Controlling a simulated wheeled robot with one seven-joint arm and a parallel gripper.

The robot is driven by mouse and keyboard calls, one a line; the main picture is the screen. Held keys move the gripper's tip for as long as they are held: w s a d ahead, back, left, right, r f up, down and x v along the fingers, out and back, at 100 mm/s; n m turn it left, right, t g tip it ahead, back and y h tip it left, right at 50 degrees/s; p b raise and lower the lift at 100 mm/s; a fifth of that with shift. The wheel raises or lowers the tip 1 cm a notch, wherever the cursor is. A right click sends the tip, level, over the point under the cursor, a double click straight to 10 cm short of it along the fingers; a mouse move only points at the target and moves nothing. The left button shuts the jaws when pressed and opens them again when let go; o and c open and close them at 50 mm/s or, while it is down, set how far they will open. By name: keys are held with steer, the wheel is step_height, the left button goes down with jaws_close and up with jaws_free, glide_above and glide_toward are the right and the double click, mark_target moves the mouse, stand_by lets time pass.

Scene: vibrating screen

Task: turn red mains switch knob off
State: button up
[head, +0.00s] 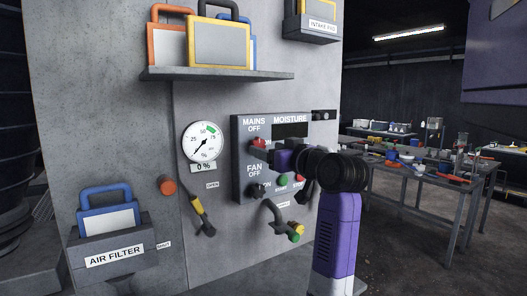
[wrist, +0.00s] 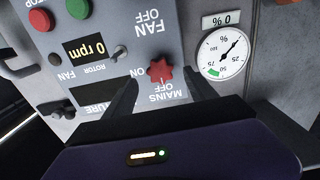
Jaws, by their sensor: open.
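The red mains switch knob (head: 258,142) sits on the grey control panel (head: 242,180), below the MAINS OFF lettering. In the wrist view, turned upside down, the lobed red knob (wrist: 160,71) lies between and just beyond the fingertips, with ON printed at its left. I cannot tell which mark it points at. My gripper (head: 273,155) is in front of the panel close to the knob. Its two dark fingers stand apart in the wrist view (wrist: 163,82), one on each side of the knob, with no clear contact. My arm hides part of the panel in the head view.
A round gauge (head: 203,142) reads 0 %. A yellow-handled lever (head: 202,214) and a pipe handle (head: 281,221) stick out nearby. A shelf (head: 215,75) with cartridges is above; a cluttered table (head: 430,180) stands right.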

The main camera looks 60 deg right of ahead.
steer(key=shift+v, duration=2.05)
step_height(320, 180, up, 5)
steer(key=s+d+m+t+h, duration=0.1)
steer(key=s+m+h, duration=0.1)
steer(key=h, duration=0.2)
steer(key=a+f+n+t+y, duration=0.2)
steer(key=a+f+y, duration=0.1)
steer(key=a+f, duration=2.1)
steer(key=s+a+f+n+g+y, duration=0.3)
steer(key=s+a+f+n+y, duration=0.3)
steer(key=s+a+f, duration=1.3)
steer(key=s+a+y, duration=0.1)
steer(key=s+y, duration=0.1)
steer(key=y, duration=0.2)
steer(key=shift+f+g, duration=0.3)
